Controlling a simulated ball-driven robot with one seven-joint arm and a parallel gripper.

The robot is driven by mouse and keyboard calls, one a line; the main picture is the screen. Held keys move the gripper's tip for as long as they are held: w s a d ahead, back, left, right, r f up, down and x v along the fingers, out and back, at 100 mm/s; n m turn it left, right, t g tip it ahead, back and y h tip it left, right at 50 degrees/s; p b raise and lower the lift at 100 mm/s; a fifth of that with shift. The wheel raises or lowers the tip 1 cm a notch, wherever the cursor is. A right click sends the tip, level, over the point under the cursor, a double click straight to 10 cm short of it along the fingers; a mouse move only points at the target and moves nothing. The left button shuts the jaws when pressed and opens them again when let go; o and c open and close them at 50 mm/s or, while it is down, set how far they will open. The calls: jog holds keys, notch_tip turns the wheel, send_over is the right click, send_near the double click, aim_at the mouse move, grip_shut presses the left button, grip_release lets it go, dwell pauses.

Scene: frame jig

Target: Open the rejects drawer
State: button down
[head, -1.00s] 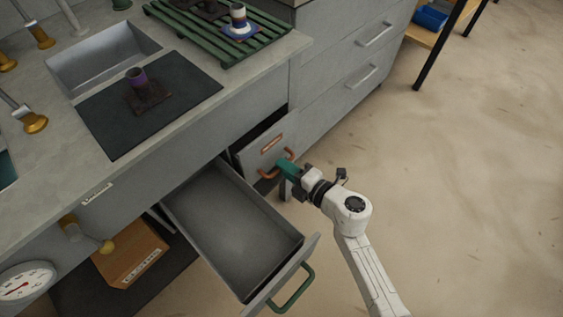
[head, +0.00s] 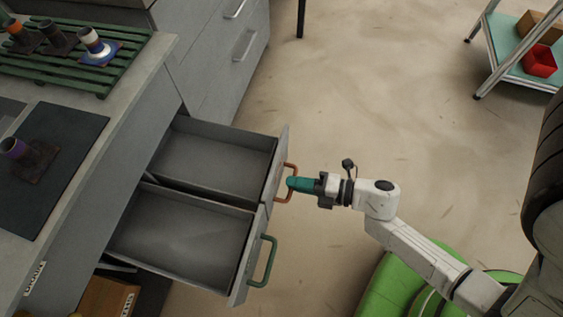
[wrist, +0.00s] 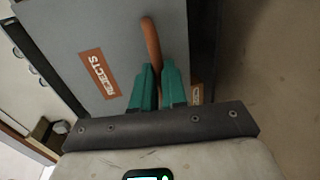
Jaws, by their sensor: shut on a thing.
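The rejects drawer (head: 222,155) is pulled well out from the bench in the head view, and its empty grey inside shows. Its front carries an orange-brown handle (head: 291,184). In the wrist view the drawer front (wrist: 70,40) has an orange label (wrist: 100,73) reading "REJECTS", beside the handle (wrist: 151,45). My gripper (head: 293,184) has teal fingers shut on the handle; in the wrist view the gripper (wrist: 159,88) has a finger on each side of the bar. The fingers hide the lower part of the handle there.
A second open, empty drawer (head: 182,238) with a green handle (head: 263,262) lies alongside. The worktop holds a dark mat (head: 50,150) and a green slatted rack (head: 80,62). A trolley (head: 505,55) with a red bin stands at upper right. Floor between is clear.

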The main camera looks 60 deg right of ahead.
jog(key=shift+s+d, duration=0.1)
jog(key=shift+s, duration=0.2)
jog(key=c, duration=1.2)
grip_release()
jog(key=p+v, duration=0.1)
jog(key=v, duration=0.9)
jog(key=shift+s+d, duration=0.1)
jog(key=shift+s, duration=0.25)
